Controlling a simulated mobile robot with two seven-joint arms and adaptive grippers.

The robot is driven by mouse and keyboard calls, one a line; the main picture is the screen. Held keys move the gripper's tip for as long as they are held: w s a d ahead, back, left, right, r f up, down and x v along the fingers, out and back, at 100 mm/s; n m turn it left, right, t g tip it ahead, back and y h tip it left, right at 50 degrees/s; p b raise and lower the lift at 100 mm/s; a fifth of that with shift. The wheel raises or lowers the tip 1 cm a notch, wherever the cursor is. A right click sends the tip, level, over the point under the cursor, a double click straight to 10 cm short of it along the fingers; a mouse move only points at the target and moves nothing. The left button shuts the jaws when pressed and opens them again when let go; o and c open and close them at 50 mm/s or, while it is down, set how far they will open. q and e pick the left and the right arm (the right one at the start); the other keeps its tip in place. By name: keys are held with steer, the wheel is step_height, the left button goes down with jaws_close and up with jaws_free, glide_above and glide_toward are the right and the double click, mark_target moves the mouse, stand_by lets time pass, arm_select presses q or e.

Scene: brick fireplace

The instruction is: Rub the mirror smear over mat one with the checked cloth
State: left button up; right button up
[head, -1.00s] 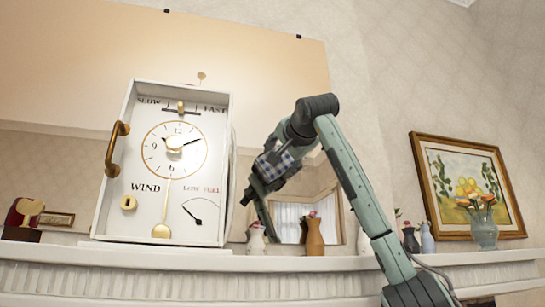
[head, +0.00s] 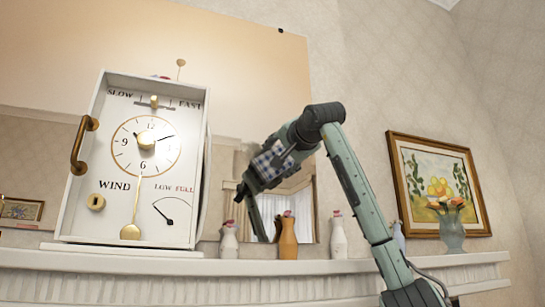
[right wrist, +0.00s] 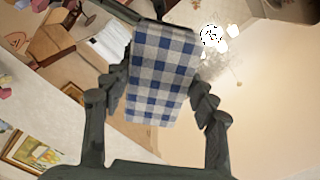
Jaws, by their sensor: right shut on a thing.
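The blue, grey and white checked cloth (right wrist: 163,72) hangs between the fingers of my right gripper (right wrist: 157,82) in the right wrist view. In the head view the cloth (head: 271,161) shows at the end of my right arm, and that gripper (head: 252,184) is in front of the mirror (head: 245,85), right of the clock. A faint grey smear (right wrist: 222,72) seems to show on the mirror beside the cloth in the right wrist view. I cannot tell whether the cloth touches the glass. No mat is in view. My left gripper is not in view.
A large white clock (head: 140,165) stands on the mantel shelf (head: 330,266), left of the arm. Below the gripper stand a white vase (head: 229,241) and an orange vase (head: 288,240). A framed painting (head: 440,230) hangs to the right.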

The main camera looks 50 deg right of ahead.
mark_target(292, 162)
steer(key=shift+s+d+p, duration=0.45)
steer(key=shift+d, duration=0.4)
steer(key=shift+s+d+f, duration=0.1)
steer(key=shift+s+d, duration=0.2)
steer(key=shift+d, duration=0.2)
steer(key=shift+s+d, duration=0.25)
steer(key=shift+d, duration=0.25)
steer(key=shift+w+a, duration=1)
steer(key=shift+a, duration=0.8)
steer(key=shift+w+a, duration=1)
steer(key=shift+a, duration=0.8)
steer(key=shift+w+a, duration=1)
steer(key=shift+a, duration=0.8)
steer(key=shift+s+r, duration=0.1)
steer(key=shift+r, duration=0.9)
steer(key=shift+s+d, duration=0.95)
steer(key=shift+d, duration=0.85)
steer(key=shift+s+d, duration=0.95)
steer(key=shift+d, duration=0.85)
steer(key=shift+s+d, duration=0.95)
steer(key=shift+d, duration=0.85)
steer(key=shift+w+a, duration=0.95)
steer(key=shift+a, duration=0.85)
steer(key=shift+w+a, duration=1)
steer(key=shift+a, duration=0.75)
steer(key=shift+w+a, duration=0.95)
steer(key=shift+a, duration=0.85)
steer(key=shift+v, duration=3)
